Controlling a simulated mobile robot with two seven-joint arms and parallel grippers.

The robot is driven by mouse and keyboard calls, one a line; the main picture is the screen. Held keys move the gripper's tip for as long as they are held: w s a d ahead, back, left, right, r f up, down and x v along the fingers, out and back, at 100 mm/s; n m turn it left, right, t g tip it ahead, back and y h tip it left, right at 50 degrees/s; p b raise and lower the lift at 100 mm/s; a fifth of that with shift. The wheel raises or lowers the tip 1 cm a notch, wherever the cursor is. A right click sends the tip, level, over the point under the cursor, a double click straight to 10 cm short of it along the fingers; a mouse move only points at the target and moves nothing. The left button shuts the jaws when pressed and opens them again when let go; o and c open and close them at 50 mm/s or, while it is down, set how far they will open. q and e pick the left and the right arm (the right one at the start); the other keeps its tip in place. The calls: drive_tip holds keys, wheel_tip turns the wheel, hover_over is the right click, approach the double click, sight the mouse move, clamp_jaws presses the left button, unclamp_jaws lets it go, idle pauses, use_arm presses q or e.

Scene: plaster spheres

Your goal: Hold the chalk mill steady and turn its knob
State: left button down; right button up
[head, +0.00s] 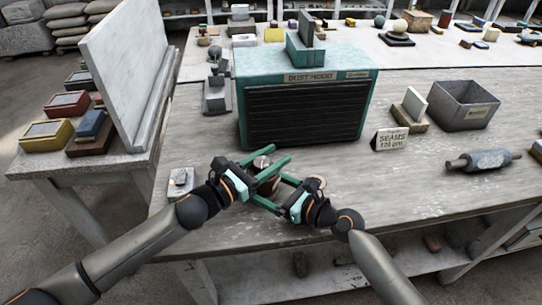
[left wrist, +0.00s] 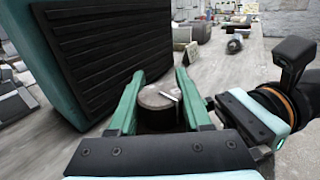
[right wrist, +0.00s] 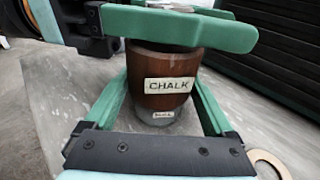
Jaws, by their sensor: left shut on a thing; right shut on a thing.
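The chalk mill (head: 268,186) stands upright near the table's front edge. In the right wrist view its brown body (right wrist: 168,65) carries a CHALK label and has a grey base. Its grey round top (left wrist: 156,97), with a pale bar on it, shows in the left wrist view. My left gripper (head: 270,174) is shut around the upper part, one finger crossing in front of it in the right wrist view. My right gripper (right wrist: 165,100) is shut on the body lower down. The grippers partly hide the mill; I cannot tell whether the grey top is the knob.
A teal dust hood (head: 305,76) with a black slatted front stands close behind the mill. A pale ring (head: 318,183) lies by my right gripper. A SEAMS sign (head: 390,139), a grey bin (head: 464,107) and a roller (head: 482,160) are to the right. The table's front right is mostly clear.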

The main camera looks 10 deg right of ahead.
use_arm(q)
drive_tip(key=m+g+h, duration=0.1)
drive_tip(key=g, duration=0.1)
drive_tip(key=m+g+h, duration=0.1)
drive_tip(key=m+g, duration=0.1)
drive_tip(key=g, duration=0.1)
drive_tip(key=s+m+g, duration=0.1)
drive_tip(key=m+g, duration=0.1)
drive_tip(key=shift+d+h, duration=0.25)
drive_tip(key=shift+h, duration=0.15)
drive_tip(key=shift+s+m+g, duration=0.2)
drive_tip(key=shift+m+g, duration=0.65)
drive_tip(key=shift+g, duration=0.55)
drive_tip(key=shift+s+m+g, duration=0.2)
drive_tip(key=shift+m+g, duration=0.65)
drive_tip(key=shift+g, duration=0.55)
drive_tip(key=shift+s+m+g, duration=0.25)
drive_tip(key=shift+m+g, duration=0.15)
drive_tip(key=shift+g, duration=0.2)
drive_tip(key=shift+c, duration=1.6)
unclamp_jaws()
drive_tip(key=shift+a, duration=0.1)
drive_tip(key=v, duration=1.2)
drive_tip(key=shift+r, duration=0.15)
